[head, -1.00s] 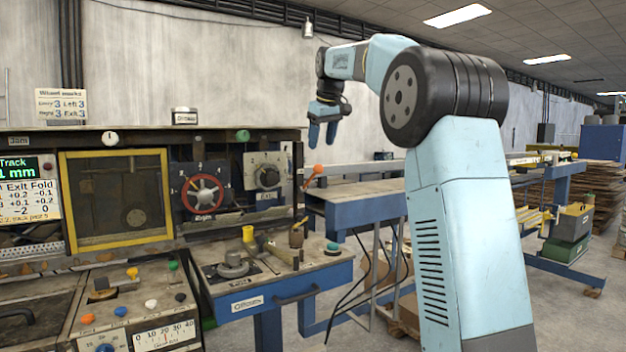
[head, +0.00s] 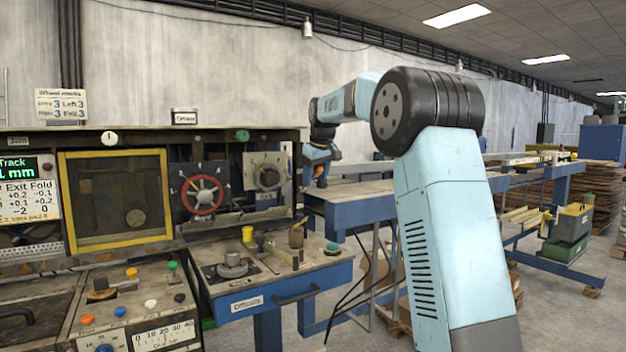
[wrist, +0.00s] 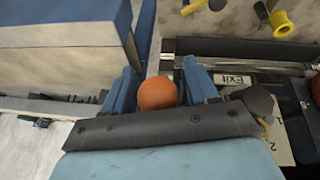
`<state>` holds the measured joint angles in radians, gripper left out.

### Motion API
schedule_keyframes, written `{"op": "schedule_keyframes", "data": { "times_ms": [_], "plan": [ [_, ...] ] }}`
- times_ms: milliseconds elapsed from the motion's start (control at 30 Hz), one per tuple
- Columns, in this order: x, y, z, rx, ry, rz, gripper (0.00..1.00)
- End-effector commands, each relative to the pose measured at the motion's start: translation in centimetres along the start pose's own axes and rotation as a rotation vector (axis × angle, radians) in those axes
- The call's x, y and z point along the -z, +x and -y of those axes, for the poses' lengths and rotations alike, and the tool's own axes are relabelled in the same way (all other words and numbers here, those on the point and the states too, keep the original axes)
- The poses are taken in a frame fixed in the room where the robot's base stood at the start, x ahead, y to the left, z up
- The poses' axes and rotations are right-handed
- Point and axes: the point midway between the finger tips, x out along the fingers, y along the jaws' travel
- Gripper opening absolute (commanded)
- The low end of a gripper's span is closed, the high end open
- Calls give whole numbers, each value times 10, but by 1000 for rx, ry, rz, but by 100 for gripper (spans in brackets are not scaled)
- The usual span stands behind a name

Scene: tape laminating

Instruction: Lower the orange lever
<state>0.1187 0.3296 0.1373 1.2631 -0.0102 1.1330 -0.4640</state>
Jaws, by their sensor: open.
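The orange lever's round knob (wrist: 157,93) shows in the wrist view between the two blue fingers of my gripper (wrist: 159,70). The fingers are open, one on each side of the knob, with a visible gap at least on the left. Whether the right finger touches it is unclear. In the head view my gripper (head: 319,168) is at the right end of the machine panel, beside the Exit dial. An orange patch shows by the gripper there, but the lever's rod is hidden.
The Exit dial (head: 267,177) and red handwheel (head: 202,194) are left of my gripper. A blue-framed table (head: 345,212) stands close on the right. A yellow cup (wrist: 283,24) and small tools lie on the bench below.

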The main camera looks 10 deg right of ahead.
Motion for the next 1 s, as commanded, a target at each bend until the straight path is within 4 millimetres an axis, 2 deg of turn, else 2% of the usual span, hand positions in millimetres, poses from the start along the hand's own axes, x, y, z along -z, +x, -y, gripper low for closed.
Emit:
{"op": "schedule_keyframes", "data": {
  "times_ms": [133, 400, 1000],
  "plan": [
    [0, 7, 0, 0, 0, 0, 58],
    [0, 8, 1, 0, -1, 0, 58],
    [0, 8, 2, 1, -2, 0, 2]
  ]
}}
